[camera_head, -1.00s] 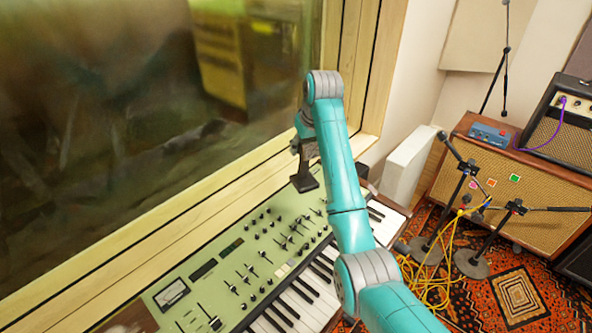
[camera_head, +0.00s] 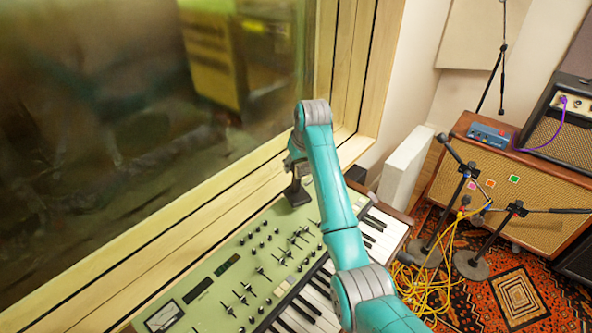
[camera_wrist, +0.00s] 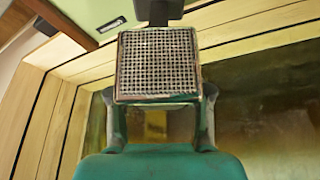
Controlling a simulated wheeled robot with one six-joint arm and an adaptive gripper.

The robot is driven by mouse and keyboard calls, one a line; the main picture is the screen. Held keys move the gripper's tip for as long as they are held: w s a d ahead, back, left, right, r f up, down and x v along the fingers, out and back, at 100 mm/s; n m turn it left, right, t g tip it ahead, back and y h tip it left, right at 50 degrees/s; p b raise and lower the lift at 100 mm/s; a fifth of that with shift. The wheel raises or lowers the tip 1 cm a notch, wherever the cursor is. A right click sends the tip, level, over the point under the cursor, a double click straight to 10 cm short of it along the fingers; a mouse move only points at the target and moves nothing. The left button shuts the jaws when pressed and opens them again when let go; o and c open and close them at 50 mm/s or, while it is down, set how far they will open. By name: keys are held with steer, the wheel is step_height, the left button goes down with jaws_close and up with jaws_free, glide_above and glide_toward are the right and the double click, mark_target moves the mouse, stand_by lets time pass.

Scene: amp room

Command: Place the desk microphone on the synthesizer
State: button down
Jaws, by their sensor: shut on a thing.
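The desk microphone has a square metal grille head (camera_wrist: 157,62) that fills the upper middle of the wrist view. Its dark base (camera_head: 297,194) shows in the head view below my gripper (camera_head: 294,167). My gripper is shut on the microphone, with a finger on either side of the head. The pale green synthesizer (camera_head: 215,262), with knobs, sliders and keys, lies under the window. The base is over the far back part of its panel; I cannot tell whether it touches. My arm hides part of the keys.
The wooden window frame (camera_head: 170,230) runs close behind the synthesizer. A white radiator-like panel (camera_head: 405,165) stands beyond its far end. Mic stands, yellow cable (camera_head: 425,285) and amplifiers (camera_head: 535,185) occupy the right side. The middle of the panel holds raised sliders.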

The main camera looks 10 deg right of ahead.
steer(key=shift+f, duration=1.1)
steer(key=shift+c, duration=2.4)
jaws_free()
steer(key=shift+f, duration=0.15)
steer(key=v, duration=1.2)
